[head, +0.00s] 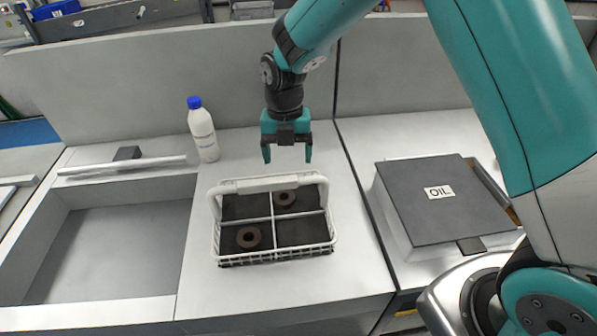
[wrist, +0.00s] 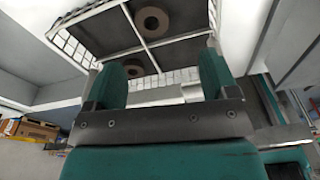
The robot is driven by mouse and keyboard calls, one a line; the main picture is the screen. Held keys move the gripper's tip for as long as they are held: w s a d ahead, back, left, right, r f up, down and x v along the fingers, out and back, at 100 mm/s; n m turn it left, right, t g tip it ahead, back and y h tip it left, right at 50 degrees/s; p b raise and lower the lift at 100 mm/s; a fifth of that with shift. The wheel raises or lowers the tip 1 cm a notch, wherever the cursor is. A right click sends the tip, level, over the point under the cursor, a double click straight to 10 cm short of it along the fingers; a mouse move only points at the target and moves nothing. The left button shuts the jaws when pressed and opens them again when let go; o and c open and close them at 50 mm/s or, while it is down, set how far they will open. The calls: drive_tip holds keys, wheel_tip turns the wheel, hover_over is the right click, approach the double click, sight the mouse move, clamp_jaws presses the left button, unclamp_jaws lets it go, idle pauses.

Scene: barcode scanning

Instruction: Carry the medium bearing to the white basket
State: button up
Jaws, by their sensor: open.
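The white basket (head: 275,256) stands on the grey worktop, its handle across the top and dividers making compartments. A brown ring-shaped bearing (head: 278,199) lies in the back right compartment. Another bearing (head: 241,240) lies in the front left compartment. I cannot tell which is the medium one. My gripper (head: 287,157) is open and empty, pointing down above and just behind the basket. In the wrist view my gripper (wrist: 163,80) has nothing between its fingers.
A white bottle with a blue cap (head: 203,135) stands behind the basket to the left. A sunken sink-like basin (head: 120,250) is at the left. A dark-lidded box marked OIL (head: 425,205) is at the right. The worktop in front of the basket is clear.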

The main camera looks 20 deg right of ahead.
drive_tip(key=s+a+r+m+t+y, duration=0.1)
drive_tip(key=s+r+m+y, duration=0.1)
drive_tip(key=s+r+m, duration=0.95)
drive_tip(key=s+r+m+y, duration=0.1)
drive_tip(key=s+r+m, duration=0.1)
drive_tip(key=s+m, duration=0.5)
drive_tip(key=s+r+m, duration=0.2)
drive_tip(key=s+m, duration=0.5)
drive_tip(key=shift+a+r+y, duration=0.2)
drive_tip(key=shift+r+y, duration=0.2)
drive_tip(key=shift+t, duration=0.3)
